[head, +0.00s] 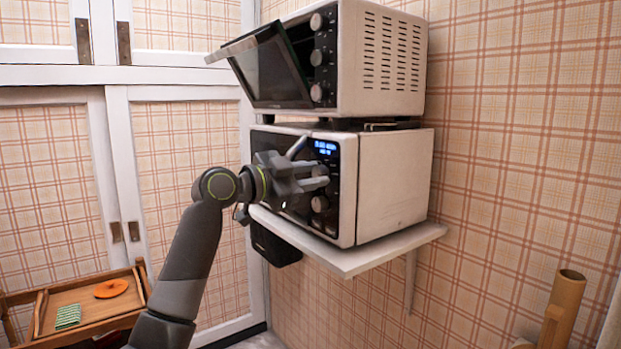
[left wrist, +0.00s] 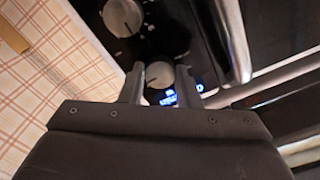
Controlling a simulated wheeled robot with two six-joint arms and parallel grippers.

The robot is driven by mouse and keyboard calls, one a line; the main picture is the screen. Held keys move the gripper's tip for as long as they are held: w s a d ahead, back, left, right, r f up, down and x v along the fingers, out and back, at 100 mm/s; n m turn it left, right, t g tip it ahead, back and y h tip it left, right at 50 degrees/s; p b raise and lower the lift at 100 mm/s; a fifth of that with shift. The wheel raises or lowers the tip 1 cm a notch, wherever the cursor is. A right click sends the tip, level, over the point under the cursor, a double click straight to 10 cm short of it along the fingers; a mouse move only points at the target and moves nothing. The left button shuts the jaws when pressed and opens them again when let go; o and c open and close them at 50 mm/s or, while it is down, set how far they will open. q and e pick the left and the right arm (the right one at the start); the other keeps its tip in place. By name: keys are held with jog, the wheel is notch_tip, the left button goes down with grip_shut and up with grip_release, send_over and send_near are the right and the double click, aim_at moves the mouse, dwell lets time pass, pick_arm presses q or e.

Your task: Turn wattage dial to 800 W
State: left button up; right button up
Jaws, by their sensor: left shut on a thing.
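The microwave (head: 393,185) stands on a wall shelf, with a lit blue display (head: 326,148) and two round dials on its dark front panel. My left gripper (head: 322,177) is at the upper dial, just below the display. In the left wrist view my left gripper (left wrist: 161,73) has its two fingers on either side of this grey dial (left wrist: 160,74) and is shut on it. The lower dial (head: 320,203) is free; it also shows in the left wrist view (left wrist: 122,17). The display digits and dial markings are too small to read. My right gripper is not in view.
A toaster oven (head: 385,60) with its door (head: 268,70) partly open sits above the microwave. The white shelf (head: 390,246) juts from the plaid wall. A wooden tray table (head: 100,298) stands low at left. White cabinet doors stand behind.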

pick_arm(q)
jog(key=shift+f, duration=0.1)
dwell(0.3)
jog(key=o, duration=1)
jog(key=shift+c, duration=0.2)
jog(key=shift+s+a, duration=0.15)
jog(key=shift+a, duration=0.1)
jog(key=b+v, duration=0.1)
jog(key=v, duration=1.6)
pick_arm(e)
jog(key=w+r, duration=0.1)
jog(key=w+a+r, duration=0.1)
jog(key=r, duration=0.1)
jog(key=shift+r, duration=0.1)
pick_arm(q)
jog(key=shift+d, duration=0.1)
